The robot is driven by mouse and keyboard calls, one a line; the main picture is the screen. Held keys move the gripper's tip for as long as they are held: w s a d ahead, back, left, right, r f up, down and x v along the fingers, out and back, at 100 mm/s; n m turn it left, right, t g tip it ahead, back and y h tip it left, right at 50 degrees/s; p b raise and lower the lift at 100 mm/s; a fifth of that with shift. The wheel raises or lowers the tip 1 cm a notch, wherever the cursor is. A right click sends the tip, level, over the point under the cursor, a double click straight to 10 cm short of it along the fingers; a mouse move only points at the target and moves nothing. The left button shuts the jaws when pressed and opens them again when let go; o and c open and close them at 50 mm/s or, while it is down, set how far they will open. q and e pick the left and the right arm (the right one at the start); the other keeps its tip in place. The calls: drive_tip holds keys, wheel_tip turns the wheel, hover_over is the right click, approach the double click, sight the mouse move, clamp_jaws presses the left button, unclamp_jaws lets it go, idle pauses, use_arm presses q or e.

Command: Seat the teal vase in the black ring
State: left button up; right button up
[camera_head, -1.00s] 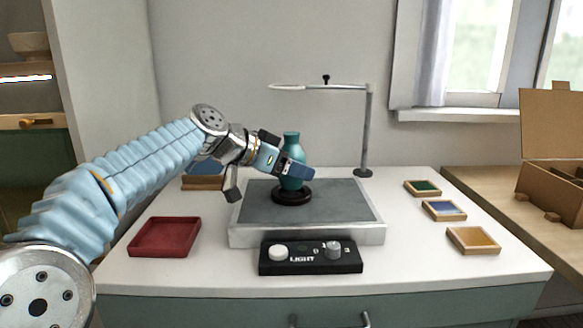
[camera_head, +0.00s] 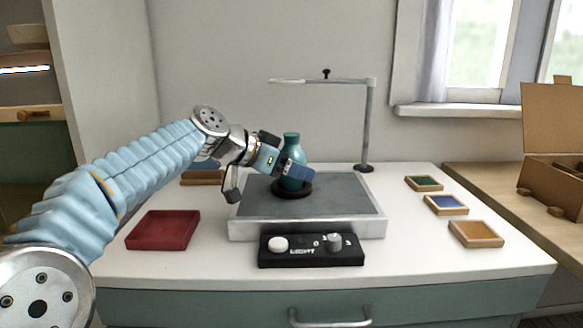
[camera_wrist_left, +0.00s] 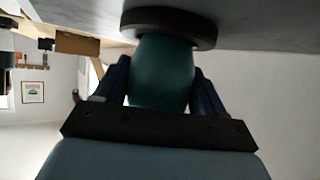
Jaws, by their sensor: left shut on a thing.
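The teal vase (camera_head: 292,146) stands upright over the grey platform, its lower end at the black ring (camera_head: 292,194). My left gripper (camera_head: 296,176) is shut on the vase body from the left. In the left wrist view, the vase (camera_wrist_left: 161,75) sits between the two blue fingers of the left gripper (camera_wrist_left: 161,88), and its end meets the dark ring (camera_wrist_left: 168,25). The ring surrounds or touches the vase there; I cannot tell how deep the vase sits. My right gripper is not in view.
The ring lies on a grey platform (camera_head: 345,195) with a pale edge. A black control box (camera_head: 311,258) stands in front and a lamp stand (camera_head: 369,130) behind. A red tray (camera_head: 163,230) is at left. Small trays with green (camera_head: 425,184), blue (camera_head: 446,204) and yellow (camera_head: 476,233) contents lie right.

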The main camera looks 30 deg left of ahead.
use_arm(q)
drive_tip(key=shift+f+b, duration=0.3)
drive_tip(key=shift+f, duration=0.05)
idle(0.3)
drive_tip(key=o, duration=1.4)
drive_tip(key=shift+v, duration=4)
